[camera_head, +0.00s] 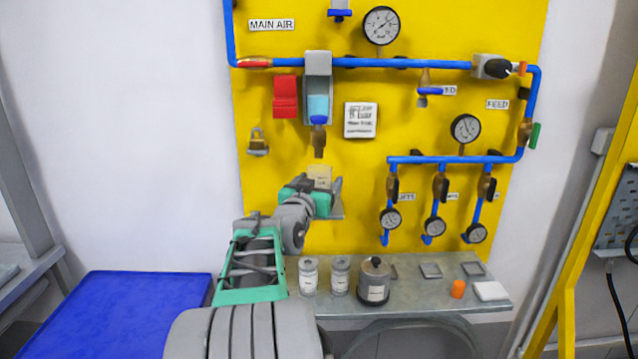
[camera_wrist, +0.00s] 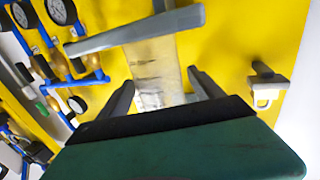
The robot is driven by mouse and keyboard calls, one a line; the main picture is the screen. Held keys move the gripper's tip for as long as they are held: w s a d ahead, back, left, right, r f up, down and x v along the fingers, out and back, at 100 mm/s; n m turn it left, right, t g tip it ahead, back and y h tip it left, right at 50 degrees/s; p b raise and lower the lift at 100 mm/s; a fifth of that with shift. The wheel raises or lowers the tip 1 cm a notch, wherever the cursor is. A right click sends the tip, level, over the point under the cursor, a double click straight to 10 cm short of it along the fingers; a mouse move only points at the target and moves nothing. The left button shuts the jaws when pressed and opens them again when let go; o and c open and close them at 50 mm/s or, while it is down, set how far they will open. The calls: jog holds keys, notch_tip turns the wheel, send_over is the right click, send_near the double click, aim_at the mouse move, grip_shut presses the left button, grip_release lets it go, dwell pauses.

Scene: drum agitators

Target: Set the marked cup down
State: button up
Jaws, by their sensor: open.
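The marked cup (camera_head: 320,172) is a pale, translucent cup in front of the yellow panel, below the brass drain tap (camera_head: 319,140). In the wrist view the cup (camera_wrist: 153,68) shows dark marks on its side. My gripper (camera_head: 318,184) is open, with one finger on each side of the cup; it also shows in the wrist view (camera_wrist: 160,92). I cannot tell whether the fingers touch the cup. A small grey ledge (camera_head: 337,213) shows beneath my gripper; the cup's base is hidden behind my gripper.
A grey bench (camera_head: 408,292) below holds two labelled jars (camera_head: 309,276), a lidded grey pot (camera_head: 375,281) and an orange piece (camera_head: 458,289). Blue pipes, gauges (camera_head: 466,128) and valves cover the panel. A padlock (camera_wrist: 264,94) hangs beside my gripper. A blue surface (camera_head: 110,312) lies left.

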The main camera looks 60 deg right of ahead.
jog(key=shift+r+p, duration=0.3)
jog(key=shift+p, duration=0.05)
jog(key=s+a+b, duration=0.2)
jog(key=a+b, duration=0.1)
jog(key=a, duration=0.9)
jog(key=w+a+f+n+t+y, duration=0.2)
jog(key=w+a+f+n+y, duration=0.3)
jog(key=w+a+f, duration=0.5)
jog(key=w+a+f+n+t+y, duration=0.2)
jog(key=w+a+f+n+y, duration=0.45)
jog(key=a, duration=0.65)
jog(key=s+a+f+n+g+y, duration=0.1)
jog(key=s+a+f+y, duration=0.1)
jog(key=a, duration=0.5)
jog(key=s+a+f+n+g+y, duration=0.1)
jog(key=s+a+f+n+y, duration=0.1)
jog(key=s+a+f, duration=0.2)
jog(key=s+a+f+n+g+y, duration=0.2)
jog(key=a+f, duration=0.3)
jog(key=a, duration=0.6)
jog(key=shift+s+f, duration=0.15)
jog(key=shift+s, duration=0.5)
